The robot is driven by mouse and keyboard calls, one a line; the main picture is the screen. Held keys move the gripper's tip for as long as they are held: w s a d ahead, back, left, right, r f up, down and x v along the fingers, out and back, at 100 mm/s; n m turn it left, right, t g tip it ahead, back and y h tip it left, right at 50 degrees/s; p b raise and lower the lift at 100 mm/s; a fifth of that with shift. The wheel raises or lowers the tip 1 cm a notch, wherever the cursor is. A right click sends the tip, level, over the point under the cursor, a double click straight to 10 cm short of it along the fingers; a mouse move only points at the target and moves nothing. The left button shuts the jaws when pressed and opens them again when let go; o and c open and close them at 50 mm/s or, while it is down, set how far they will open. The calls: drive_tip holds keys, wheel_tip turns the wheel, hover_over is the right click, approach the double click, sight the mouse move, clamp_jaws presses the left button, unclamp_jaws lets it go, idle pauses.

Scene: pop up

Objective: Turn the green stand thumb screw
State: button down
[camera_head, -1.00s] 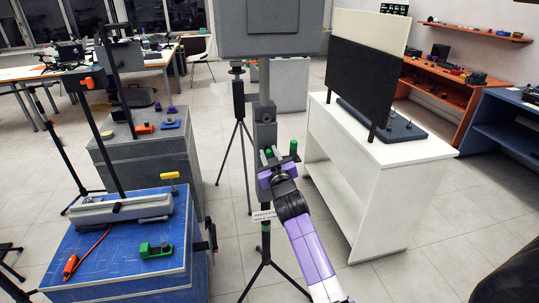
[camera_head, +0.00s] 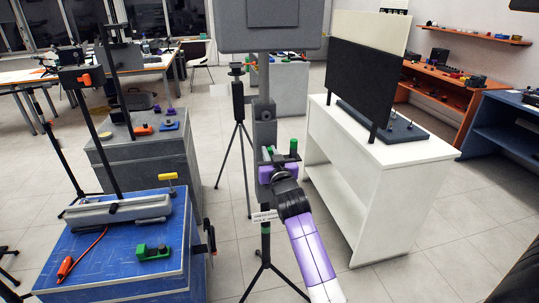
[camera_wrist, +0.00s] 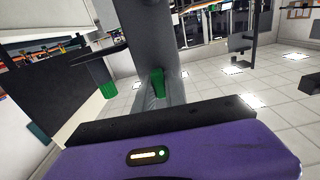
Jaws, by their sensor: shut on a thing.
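A dark grey stand (camera_head: 264,108) with a large grey panel on top stands in the centre of the head view. A green thumb screw (camera_head: 269,151) sits at its front, and it also shows in the wrist view (camera_wrist: 157,84). My purple and black gripper (camera_head: 272,165) is at the stand's front, shut on this green screw. The fingertips are hard to make out; the black gripper edge hides the screw's near end in the wrist view. A second green knob (camera_head: 293,146) stands just to the right, apart from the jaws, and shows at left in the wrist view (camera_wrist: 108,90).
A white table (camera_head: 390,150) with a black board stands close on the right. A blue-topped box (camera_head: 105,265) and a grey box (camera_head: 150,150) stand on the left. A thin tripod (camera_head: 240,120) is behind the stand. Tiled floor lies between.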

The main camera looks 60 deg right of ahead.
drive_tip(key=c, duration=1.4)
unclamp_jaws()
drive_tip(key=b+v, duration=0.1)
drive_tip(key=v, duration=0.7)
